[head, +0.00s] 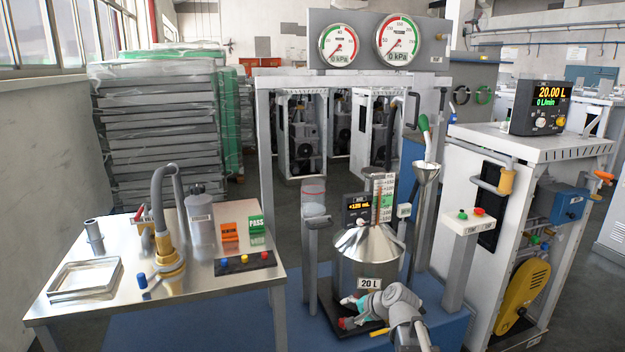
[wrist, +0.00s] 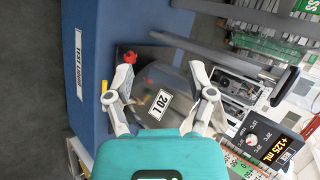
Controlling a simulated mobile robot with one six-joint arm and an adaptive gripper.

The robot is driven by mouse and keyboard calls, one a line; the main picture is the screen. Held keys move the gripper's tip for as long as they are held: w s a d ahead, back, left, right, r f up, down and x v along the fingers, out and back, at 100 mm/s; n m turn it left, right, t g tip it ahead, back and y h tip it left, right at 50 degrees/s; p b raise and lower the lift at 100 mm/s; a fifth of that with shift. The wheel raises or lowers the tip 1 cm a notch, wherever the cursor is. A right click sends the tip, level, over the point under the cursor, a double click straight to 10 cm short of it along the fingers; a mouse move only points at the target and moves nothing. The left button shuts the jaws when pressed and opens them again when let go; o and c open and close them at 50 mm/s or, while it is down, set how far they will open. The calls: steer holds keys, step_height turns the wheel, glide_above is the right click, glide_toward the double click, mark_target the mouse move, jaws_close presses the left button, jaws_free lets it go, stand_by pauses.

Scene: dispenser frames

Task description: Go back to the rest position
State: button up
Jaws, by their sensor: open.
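My gripper (head: 350,312) is low in front of the steel 20 L measuring can (head: 360,248) in the head view. In the wrist view my gripper (wrist: 161,82) is open, its two fingers spread with nothing held between them. The can (wrist: 158,80), with its 20 L label, shows behind and between the fingers, turned sideways in the picture. I cannot tell whether the fingers touch it.
A funnel (head: 426,172) stands right of the can. The dispenser cabinet (head: 470,235) is at right; a button post (head: 462,260) stands before it.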

steer(key=s+d+f+n+g+h, duration=0.3)
steer(key=s+n+h, duration=0.15)
steer(key=s, duration=0.45)
steer(key=s+d+f+n+g+h, duration=0.3)
steer(key=s+n+g, duration=0.15)
steer(key=s, duration=0.35)
step_height(320, 180, up, 18)
steer(key=p, duration=1.8)
steer(key=shift+t, duration=0.35)
